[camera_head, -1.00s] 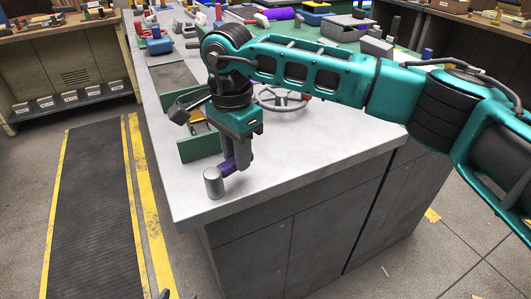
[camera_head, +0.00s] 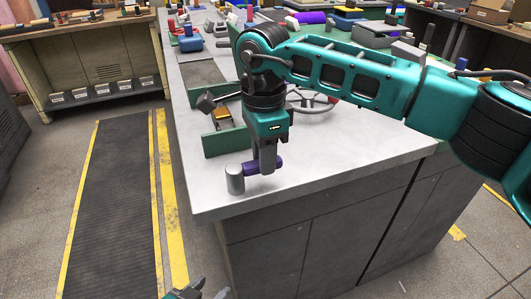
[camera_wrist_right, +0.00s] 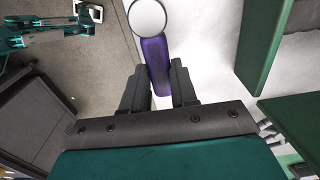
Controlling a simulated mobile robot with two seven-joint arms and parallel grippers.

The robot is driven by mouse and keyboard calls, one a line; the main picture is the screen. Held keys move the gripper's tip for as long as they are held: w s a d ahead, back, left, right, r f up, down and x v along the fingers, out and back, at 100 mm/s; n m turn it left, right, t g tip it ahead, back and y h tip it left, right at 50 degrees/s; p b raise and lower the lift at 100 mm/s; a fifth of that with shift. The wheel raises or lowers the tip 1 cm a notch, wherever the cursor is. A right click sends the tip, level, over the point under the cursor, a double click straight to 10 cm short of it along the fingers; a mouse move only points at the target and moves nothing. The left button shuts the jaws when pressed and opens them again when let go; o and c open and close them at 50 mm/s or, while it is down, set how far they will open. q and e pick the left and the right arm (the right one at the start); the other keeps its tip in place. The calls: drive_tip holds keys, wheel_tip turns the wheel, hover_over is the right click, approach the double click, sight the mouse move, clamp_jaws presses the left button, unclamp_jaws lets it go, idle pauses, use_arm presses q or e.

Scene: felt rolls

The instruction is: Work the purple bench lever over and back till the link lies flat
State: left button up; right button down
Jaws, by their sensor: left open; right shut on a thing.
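The purple lever (camera_head: 277,163) stands low over the front corner of the grey bench, with a grey round post (camera_head: 235,179) at its left end. My right gripper (camera_head: 267,168) points down from above and is shut on the lever. In the right wrist view the lever (camera_wrist_right: 157,62) runs between the two fingers up to the post's pale round top (camera_wrist_right: 147,18). My left gripper (camera_head: 211,290) is only partly in view at the bottom edge, open and empty, below the bench top. I cannot make out the link.
A green angled plate (camera_head: 225,143) with a yellow part stands behind the lever. A handwheel (camera_head: 312,101) is partly hidden behind my right arm. The bench's front edge (camera_head: 300,203) is close to the post. The bench top right of the lever is clear.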

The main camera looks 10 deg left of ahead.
drive_tip(key=c, duration=0.9)
unclamp_jaws()
wheel_tip(320, 180, up, 13)
drive_tip(key=shift+p, duration=0.55)
